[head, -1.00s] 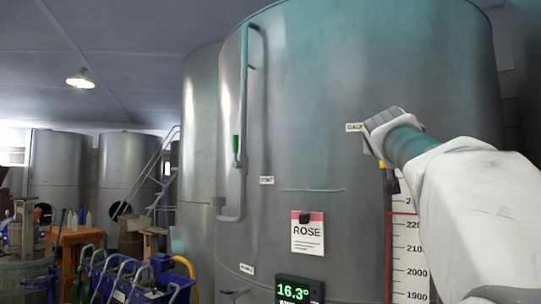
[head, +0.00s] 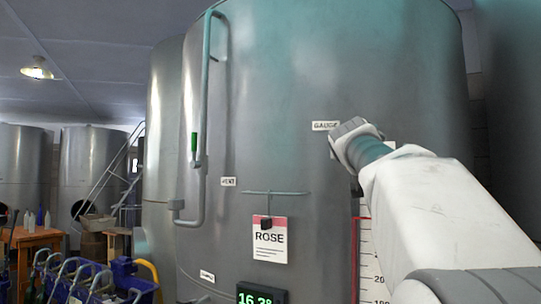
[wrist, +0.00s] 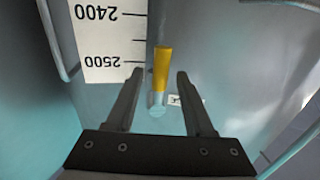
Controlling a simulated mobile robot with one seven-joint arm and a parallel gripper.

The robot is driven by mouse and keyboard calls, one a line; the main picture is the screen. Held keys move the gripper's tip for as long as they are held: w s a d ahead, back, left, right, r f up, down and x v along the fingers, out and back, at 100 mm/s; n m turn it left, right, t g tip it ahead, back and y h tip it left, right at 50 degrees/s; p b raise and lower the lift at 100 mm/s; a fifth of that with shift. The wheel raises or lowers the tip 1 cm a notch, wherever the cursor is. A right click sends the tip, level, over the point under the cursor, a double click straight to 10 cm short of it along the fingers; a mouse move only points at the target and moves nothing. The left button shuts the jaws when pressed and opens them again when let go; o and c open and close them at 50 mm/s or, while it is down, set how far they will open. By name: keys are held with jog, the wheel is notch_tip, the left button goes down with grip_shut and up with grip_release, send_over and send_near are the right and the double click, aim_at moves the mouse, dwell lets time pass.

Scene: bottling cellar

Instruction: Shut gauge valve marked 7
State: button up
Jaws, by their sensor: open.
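The valve's yellow handle (wrist: 161,68) shows in the wrist view, with a pale round base at its lower end. It appears between the two fingers of my gripper (wrist: 160,75), which are open with a gap on each side. I cannot tell how deep the handle sits between them. A small white tag (wrist: 186,100) beside it is partly covered by a finger and I cannot read it. In the head view my gripper (head: 352,142) is at the tank wall, just below and right of the GAUGE label (head: 325,126); it hides the valve there.
The steel tank (head: 300,90) fills the middle. A level scale (wrist: 112,40) runs close beside the handle. A vent pipe (head: 207,80), a ROSE sign (head: 269,240) and a temperature display (head: 262,294) are on the tank. A blue cart (head: 125,278) stands at lower left.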

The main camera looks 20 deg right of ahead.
grip_shut()
jog(key=shift+s, duration=0.1)
dwell(1.3)
